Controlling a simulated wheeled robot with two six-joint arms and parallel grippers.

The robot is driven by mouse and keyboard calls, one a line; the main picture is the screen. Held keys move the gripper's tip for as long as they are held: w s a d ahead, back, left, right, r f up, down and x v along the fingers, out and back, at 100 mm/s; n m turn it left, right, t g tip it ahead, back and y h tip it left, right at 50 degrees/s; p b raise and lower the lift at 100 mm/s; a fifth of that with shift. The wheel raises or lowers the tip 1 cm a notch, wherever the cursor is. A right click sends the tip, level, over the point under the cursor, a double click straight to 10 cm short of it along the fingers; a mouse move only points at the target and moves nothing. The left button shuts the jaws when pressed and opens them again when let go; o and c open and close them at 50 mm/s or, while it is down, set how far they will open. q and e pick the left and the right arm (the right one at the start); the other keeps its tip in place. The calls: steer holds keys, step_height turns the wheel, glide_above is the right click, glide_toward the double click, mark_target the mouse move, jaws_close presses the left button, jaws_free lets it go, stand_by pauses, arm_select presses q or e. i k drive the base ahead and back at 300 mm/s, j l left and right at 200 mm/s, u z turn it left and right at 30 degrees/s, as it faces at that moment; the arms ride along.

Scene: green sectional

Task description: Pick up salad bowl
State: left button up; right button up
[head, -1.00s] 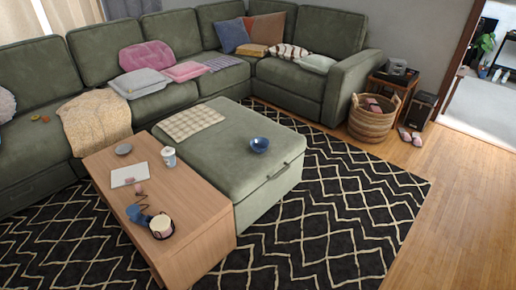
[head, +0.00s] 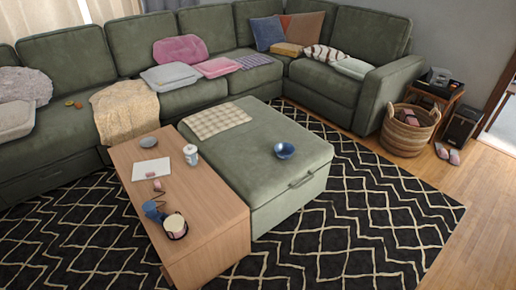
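A small blue bowl (head: 284,150) sits upright on the green ottoman (head: 250,165), near its right side. It is the only bowl-like thing that I see on the ottoman. Whether it holds anything is too small to tell. Neither of my grippers shows in the head view.
A wooden coffee table (head: 215,205) stands against the ottoman's left side, holding a cup (head: 191,154), a white notebook (head: 151,169) and a dark round container (head: 174,226). A wicker basket (head: 409,130) stands by the sofa's right end. The patterned rug (head: 350,225) in front is clear.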

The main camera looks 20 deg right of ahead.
mark_target(284, 150)
steer(key=i+l+u, duration=0.2)
steer(key=l, duration=0.4)
steer(key=i+l+u, duration=0.15)
steer(key=l, duration=0.45)
steer(key=i+l+u, duration=0.2)
steer(key=l, duration=0.4)
steer(key=l+u, duration=0.15)
steer(key=l, duration=0.45)
